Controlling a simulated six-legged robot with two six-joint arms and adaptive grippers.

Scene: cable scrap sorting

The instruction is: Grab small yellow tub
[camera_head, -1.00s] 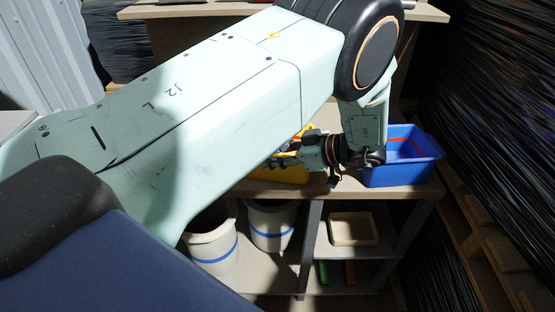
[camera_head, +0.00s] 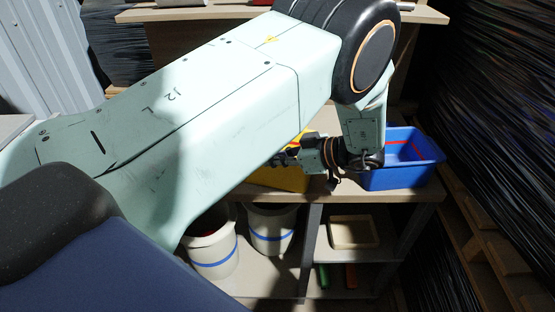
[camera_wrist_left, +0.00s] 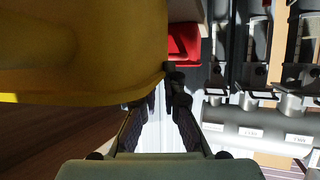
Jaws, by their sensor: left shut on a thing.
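The small yellow tub (camera_head: 283,179) stands on the upper shelf, largely hidden behind my left arm in the head view. In the left wrist view the yellow tub (camera_wrist_left: 90,50) fills the upper left, with its rim edge running down to the fingers. My left gripper (camera_head: 280,160) is at the tub's rim. In the wrist view the fingers of my left gripper (camera_wrist_left: 160,100) are shut on the rim. The exact contact is dark and partly hidden. My right gripper is not in view.
A blue tub (camera_head: 402,180) stands close to the right of my left wrist on the same shelf. Two white buckets (camera_head: 271,231) with blue bands and a beige tray (camera_head: 353,232) are below. A red item (camera_wrist_left: 184,43) shows beyond the yellow tub.

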